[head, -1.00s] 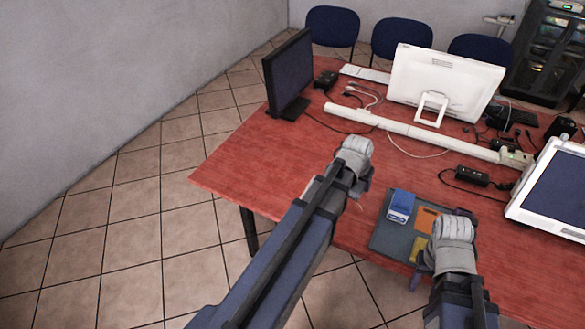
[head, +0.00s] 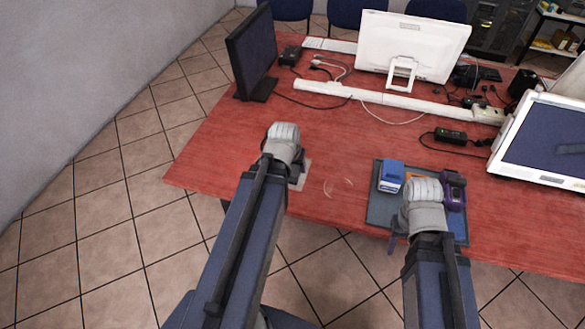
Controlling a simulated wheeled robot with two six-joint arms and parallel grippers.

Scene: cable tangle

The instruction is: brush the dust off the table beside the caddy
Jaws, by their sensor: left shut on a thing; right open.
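The caddy is a dark grey tray (head: 377,212) at the table's front edge, with a blue-and-white item (head: 391,176), an orange item (head: 414,177) and a purple item (head: 453,190) in it. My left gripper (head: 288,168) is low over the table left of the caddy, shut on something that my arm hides. A pale grey patch (head: 304,176) shows beside it; I cannot tell whether it is dust. Thin pale curved marks (head: 338,187) lie between it and the caddy. My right gripper (head: 414,226) is open above the caddy, its fingers mostly hidden.
The red table (head: 225,150) has free room at its left. A dark monitor (head: 252,50), a white monitor (head: 412,45) and a white screen (head: 545,140) stand on it. A white cable duct (head: 385,98), loose cables and a black adapter (head: 450,136) lie behind the caddy.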

